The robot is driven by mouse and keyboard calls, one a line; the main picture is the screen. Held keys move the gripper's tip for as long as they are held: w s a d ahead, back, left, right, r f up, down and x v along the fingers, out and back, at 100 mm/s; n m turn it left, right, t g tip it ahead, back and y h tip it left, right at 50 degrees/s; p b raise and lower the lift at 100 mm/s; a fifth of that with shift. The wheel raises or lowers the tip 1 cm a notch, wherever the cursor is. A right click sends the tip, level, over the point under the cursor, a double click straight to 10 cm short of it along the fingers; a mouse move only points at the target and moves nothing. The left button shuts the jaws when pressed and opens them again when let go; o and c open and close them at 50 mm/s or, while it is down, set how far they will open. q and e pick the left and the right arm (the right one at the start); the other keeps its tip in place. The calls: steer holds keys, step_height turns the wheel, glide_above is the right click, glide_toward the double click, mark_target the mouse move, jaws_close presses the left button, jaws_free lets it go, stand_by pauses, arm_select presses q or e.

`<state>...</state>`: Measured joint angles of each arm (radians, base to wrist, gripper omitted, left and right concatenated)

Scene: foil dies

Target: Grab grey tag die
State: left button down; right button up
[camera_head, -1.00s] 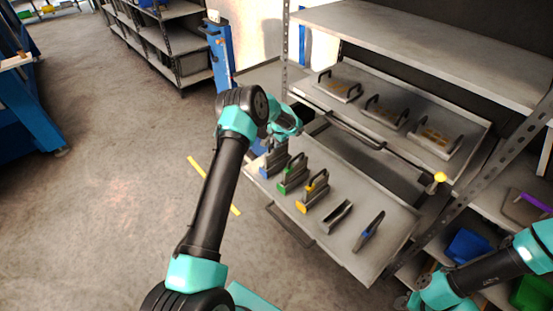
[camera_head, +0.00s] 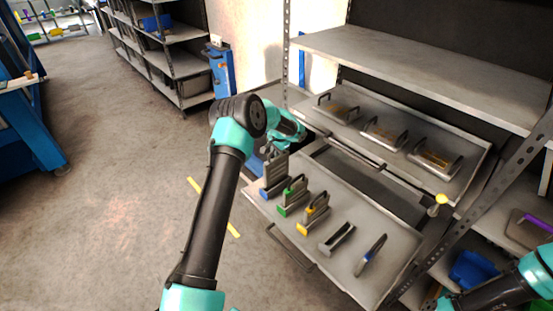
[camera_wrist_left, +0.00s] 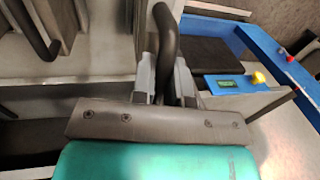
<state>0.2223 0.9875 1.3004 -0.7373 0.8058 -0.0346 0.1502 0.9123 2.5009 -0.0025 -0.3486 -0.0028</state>
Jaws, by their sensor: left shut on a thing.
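Several dies stand on the pulled-out lower tray (camera_head: 385,285). From the left they are a blue-tagged die (camera_head: 272,187), a green-tagged die (camera_head: 292,197), a yellow-tagged die (camera_head: 313,215), a grey one (camera_head: 337,239) and one with a blue part (camera_head: 370,255). My left gripper (camera_head: 270,152) is at the tray's left end, just above the blue-tagged die. In the left wrist view its fingers are shut on a dark curved handle (camera_wrist_left: 166,42). I cannot tell which part this handle belongs to; no tag on it shows. My right gripper is out of view.
The upper tray (camera_head: 470,150) holds several flat dies with dark handles. A blue frame with a small display (camera_wrist_left: 226,83) is close on the right in the left wrist view. Open floor (camera_head: 120,190) is on the left.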

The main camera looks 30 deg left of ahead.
arm_select(q)
steer(key=shift+r, duration=1.2)
